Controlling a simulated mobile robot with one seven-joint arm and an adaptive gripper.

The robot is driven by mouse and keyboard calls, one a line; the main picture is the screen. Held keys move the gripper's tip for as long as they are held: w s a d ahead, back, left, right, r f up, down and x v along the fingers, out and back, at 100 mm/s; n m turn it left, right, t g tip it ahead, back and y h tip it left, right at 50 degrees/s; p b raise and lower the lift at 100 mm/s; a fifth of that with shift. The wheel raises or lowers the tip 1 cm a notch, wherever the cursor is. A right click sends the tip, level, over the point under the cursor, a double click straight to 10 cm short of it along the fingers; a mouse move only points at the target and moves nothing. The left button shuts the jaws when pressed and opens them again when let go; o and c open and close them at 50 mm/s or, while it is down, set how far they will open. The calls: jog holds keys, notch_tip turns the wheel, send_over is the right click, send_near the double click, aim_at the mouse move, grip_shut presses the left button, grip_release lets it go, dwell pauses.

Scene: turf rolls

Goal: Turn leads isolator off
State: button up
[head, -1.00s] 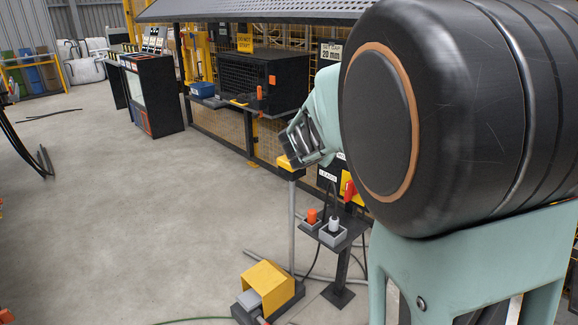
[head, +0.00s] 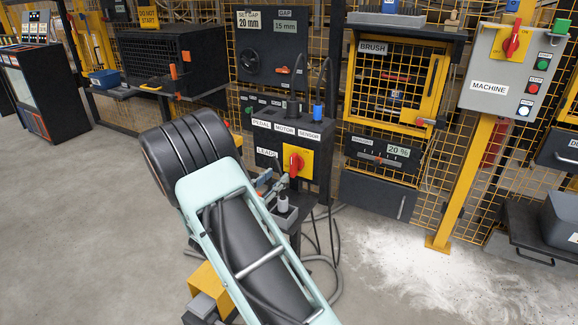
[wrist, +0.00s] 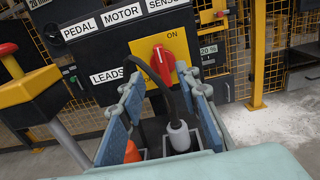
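The leads isolator is a red rotary handle (head: 296,163) on a yellow plate, on a black panel labelled LEADS, PEDAL, MOTOR and SENSOR. In the wrist view the handle (wrist: 164,62) stands near upright, slightly tilted, with ON printed on the plate above it to the right. My gripper (wrist: 160,88) is open and empty, with its blue-grey fingers apart to the left and right below the handle. The handle lies ahead of the gap. In the head view my gripper (head: 272,187) is at the panel's lower left, partly hidden by my arm.
A grey plug (wrist: 179,135) with a black lead stands below the handle, between the fingers in view; an orange plug (wrist: 132,152) is beside it. A yellow post top with a red button (wrist: 28,88) is at left. A separate MACHINE isolator (head: 513,40) is at right.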

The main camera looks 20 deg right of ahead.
aim_at(291, 162)
jog(key=b+x, duration=0.2)
jog(key=x, duration=0.7)
jog(key=shift+d, duration=0.1)
jog(key=shift+c, duration=0.2)
grip_shut()
